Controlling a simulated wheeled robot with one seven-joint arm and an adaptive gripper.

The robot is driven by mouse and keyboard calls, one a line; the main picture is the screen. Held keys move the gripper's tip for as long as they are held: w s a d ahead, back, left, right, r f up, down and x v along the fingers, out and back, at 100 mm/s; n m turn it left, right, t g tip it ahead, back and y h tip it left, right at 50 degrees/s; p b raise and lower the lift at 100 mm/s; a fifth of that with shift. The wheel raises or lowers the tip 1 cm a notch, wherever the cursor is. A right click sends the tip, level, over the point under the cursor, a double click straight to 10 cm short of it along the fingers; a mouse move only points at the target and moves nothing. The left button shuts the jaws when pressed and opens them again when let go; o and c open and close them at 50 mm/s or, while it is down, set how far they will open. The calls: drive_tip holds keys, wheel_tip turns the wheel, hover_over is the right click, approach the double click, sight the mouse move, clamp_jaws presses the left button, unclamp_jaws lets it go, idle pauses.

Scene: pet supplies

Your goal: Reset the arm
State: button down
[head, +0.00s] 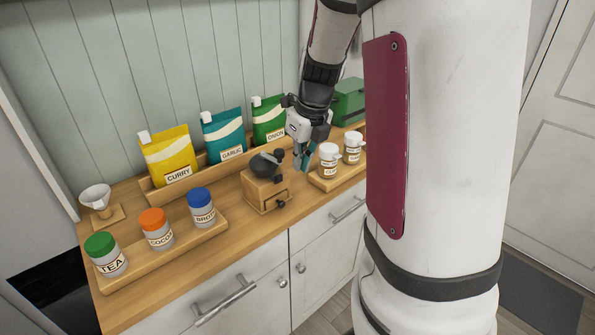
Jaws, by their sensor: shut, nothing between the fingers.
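My gripper (303,158) hangs from my arm over the wooden counter (238,225). It points down, just right of a wooden grinder (264,192) with a dark top, and left of two small labelled jars (328,160). Its fingers look closed with nothing held. Whether the fingertips touch the counter or the grinder cannot be told. My column covers the counter's right end.
Yellow (168,158), teal (223,137) and green (268,120) pouches stand in a back rack. Jars with green (106,254), orange (157,230) and blue (201,207) lids stand on a front tray. A white funnel (97,197) and green box (348,101) are also there.

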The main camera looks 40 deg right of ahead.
drive_tip(key=shift+s+r, duration=0.1)
drive_tip(key=shift+r, duration=0.25)
